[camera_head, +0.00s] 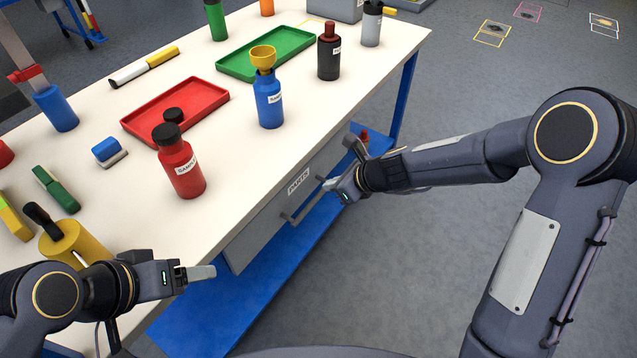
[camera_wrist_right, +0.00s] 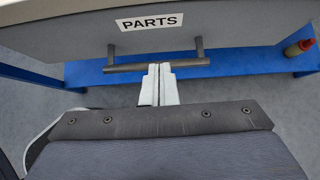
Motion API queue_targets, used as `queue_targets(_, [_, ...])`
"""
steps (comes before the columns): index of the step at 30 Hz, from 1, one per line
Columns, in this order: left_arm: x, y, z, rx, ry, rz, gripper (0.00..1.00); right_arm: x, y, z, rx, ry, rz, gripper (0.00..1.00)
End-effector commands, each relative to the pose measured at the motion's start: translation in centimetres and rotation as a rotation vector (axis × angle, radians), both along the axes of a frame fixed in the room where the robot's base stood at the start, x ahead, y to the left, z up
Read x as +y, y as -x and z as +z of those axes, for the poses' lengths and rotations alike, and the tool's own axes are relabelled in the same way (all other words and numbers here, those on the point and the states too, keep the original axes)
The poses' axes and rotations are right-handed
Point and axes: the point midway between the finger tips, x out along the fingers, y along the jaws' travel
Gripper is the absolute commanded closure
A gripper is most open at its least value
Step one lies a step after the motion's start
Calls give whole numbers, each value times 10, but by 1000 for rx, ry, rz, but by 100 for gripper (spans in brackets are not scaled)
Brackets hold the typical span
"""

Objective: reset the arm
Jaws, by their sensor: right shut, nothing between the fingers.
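My right gripper (camera_head: 330,185) is in front of the workbench's grey drawer (camera_head: 262,228), which carries a PARTS label. Its pale fingers are shut together with nothing between them. In the right wrist view, the fingertips (camera_wrist_right: 158,68) overlap the middle of the drawer's bar handle (camera_wrist_right: 120,68); whether they touch it I cannot tell. The drawer looks closed. My left gripper (camera_head: 203,272) is over the bench's near edge at the lower left, with pale fingers pointing right. Its finger gap is not clear, and no object shows in it.
The white bench top (camera_head: 225,195) holds a red tray (camera_head: 140,133), a green tray (camera_head: 235,72), a red bottle (camera_head: 180,168), a blue bottle (camera_head: 268,105) and tools. A blue lower shelf (camera_head: 250,290) runs beneath. Floor right of the bench is clear around my right arm.

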Motion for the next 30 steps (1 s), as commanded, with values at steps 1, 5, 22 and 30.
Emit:
queue_targets(1, [0,0,7,1,0,0,32,-8,5,12,-1,0,-4,100])
queue_targets(5, [0,0,14,0,0,0,32,-21,15,27,1,0,-4,100])
queue_targets(22, [0,0,26,1,0,0,32,-40,32,65,-66,29,66,100])
queue_targets(30, [0,0,67,1,0,0,32,-83,116,189,-533,342,598,100])
